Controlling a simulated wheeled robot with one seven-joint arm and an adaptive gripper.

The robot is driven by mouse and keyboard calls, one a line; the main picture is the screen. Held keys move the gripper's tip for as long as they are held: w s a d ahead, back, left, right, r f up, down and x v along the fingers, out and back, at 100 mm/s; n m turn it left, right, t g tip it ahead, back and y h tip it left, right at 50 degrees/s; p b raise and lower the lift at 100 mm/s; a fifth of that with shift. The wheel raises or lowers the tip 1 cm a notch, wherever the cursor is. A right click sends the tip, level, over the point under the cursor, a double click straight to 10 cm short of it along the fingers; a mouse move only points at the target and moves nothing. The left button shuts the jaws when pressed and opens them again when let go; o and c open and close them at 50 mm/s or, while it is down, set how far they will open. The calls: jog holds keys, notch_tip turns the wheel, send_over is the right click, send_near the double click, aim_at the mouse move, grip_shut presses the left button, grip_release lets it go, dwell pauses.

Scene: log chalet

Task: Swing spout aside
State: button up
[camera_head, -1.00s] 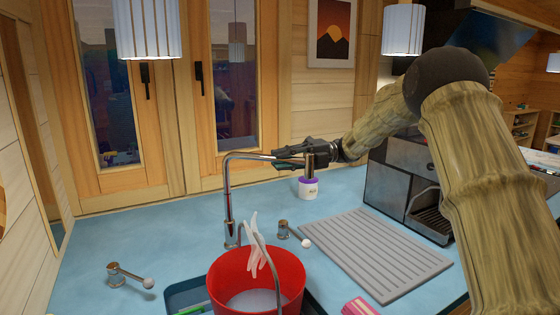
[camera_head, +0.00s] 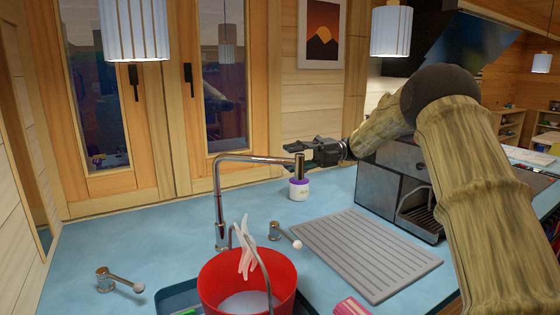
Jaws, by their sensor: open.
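The spout is a chrome tap (camera_head: 219,200) with a tall upright at the back of the sink. Its horizontal arm reaches right over the counter, and a short nozzle (camera_head: 299,167) hangs at its end. My gripper (camera_head: 300,151) is open, its dark fingers pointing left, at the nozzle end of the spout. The far finger passes behind the spout end. I cannot tell whether the fingers touch the spout.
A red bucket (camera_head: 214,291) with a white glove (camera_head: 245,252) stands in the sink below the spout. Two lever handles (camera_head: 118,280) (camera_head: 285,235) flank it. A purple-lidded jar (camera_head: 299,191) stands under the nozzle. A ribbed drainboard (camera_head: 365,252) and a coffee machine (camera_head: 400,190) are at right.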

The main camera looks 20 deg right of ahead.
jog(key=shift+w+d, duration=0.2)
jog(key=shift+d, duration=2.5)
